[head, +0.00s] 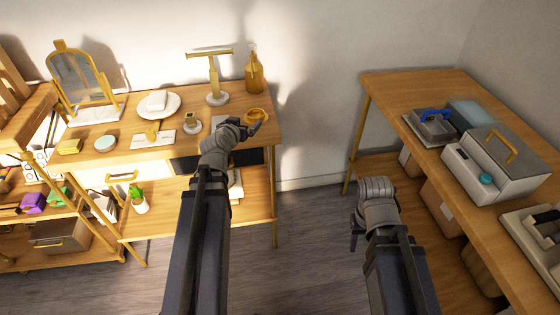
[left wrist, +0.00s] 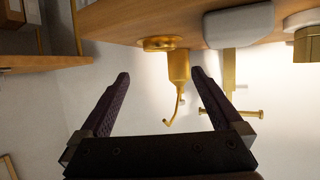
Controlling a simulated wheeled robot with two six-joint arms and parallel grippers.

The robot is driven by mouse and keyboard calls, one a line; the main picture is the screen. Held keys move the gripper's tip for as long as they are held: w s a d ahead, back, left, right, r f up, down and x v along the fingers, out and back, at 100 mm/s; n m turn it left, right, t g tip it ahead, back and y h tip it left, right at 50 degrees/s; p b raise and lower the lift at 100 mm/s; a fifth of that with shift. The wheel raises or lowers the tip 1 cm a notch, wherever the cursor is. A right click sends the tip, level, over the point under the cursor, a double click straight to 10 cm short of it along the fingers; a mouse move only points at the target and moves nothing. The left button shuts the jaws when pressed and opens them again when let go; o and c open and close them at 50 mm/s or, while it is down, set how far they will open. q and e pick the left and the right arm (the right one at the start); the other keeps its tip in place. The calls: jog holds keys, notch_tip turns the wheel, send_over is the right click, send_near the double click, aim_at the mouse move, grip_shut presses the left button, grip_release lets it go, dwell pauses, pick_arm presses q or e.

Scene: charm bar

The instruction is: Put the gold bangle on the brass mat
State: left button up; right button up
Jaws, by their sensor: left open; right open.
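A small round gold piece (head: 257,114) lies near the right front corner of the left table. It also shows in the left wrist view (left wrist: 160,43), where the picture is upside down. It looks like a ring or shallow dish; I cannot tell for sure whether it is the bangle, the brass mat or both. My left gripper (head: 254,126) is open and empty, just in front of this piece and apart from it. My right gripper (head: 356,232) is open, hanging in the gap between the tables.
A gold T-stand (head: 214,76) on a pale base and a brass bottle (head: 254,72) stand behind the gold piece. A mirror (head: 77,80), white plate (head: 158,105) and small boxes are left. The right table (head: 385,92) carries machines. Floor between is clear.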

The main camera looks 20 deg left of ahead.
pick_arm(q)
jog(key=s+d+f+m+g+h, duration=0.2)
jog(key=d+f+g, duration=0.15)
jog(key=d, duration=0.65)
jog(key=s+d+f+m+g+h, duration=0.2)
jog(key=d+f, duration=0.3)
jog(key=d, duration=0.6)
jog(key=s+d+f+g+y, duration=0.1)
jog(key=s+d+g, duration=0.3)
jog(key=s, duration=0.4)
jog(key=s+d+f+m+g+y, duration=0.1)
jog(key=s+d+f+g+y, duration=0.1)
jog(key=s+d+f+g, duration=0.2)
jog(key=s+d, duration=0.2)
jog(key=s, duration=0.2)
jog(key=shift+s+d+y, duration=0.3)
jog(key=shift+s+d, duration=0.05)
jog(key=shift+d, duration=0.05)
jog(key=shift+a, duration=0.1)
